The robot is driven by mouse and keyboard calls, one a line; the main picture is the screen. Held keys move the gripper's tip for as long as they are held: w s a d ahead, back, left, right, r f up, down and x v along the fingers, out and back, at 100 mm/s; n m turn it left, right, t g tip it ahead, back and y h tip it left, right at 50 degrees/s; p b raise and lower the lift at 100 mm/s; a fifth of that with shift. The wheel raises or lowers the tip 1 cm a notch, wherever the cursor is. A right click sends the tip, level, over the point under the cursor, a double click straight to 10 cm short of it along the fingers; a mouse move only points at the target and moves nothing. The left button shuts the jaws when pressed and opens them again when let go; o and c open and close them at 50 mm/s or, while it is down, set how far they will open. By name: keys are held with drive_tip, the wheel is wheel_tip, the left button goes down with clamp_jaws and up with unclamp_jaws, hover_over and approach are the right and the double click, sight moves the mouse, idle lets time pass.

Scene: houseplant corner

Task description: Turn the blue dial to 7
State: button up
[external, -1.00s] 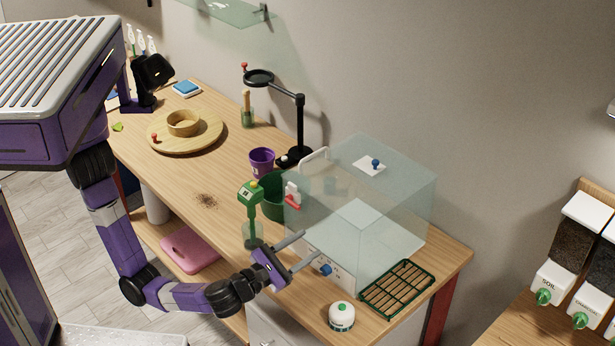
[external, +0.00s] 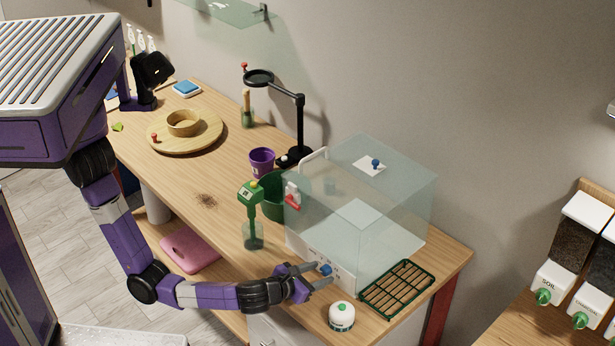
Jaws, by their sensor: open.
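The marks on the panel are too small to read, so the dial's setting cannot be told. My gripper (external: 322,275) is open at the front of the panel, with one finger at the upper left of the dial and the other below it. Whether the fingers touch the dial cannot be told.
A white, green-capped container (external: 341,317) stands close to the right of my gripper. A green rack (external: 397,289) lies right of the box. A green sprayer-like bottle (external: 251,215) and a green pot (external: 273,195) stand to the left.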

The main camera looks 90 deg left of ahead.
drive_tip(key=shift+w+a+f, duration=0.1)
drive_tip(key=shift+w+a, duration=0.1)
clamp_jaws()
idle(0.3)
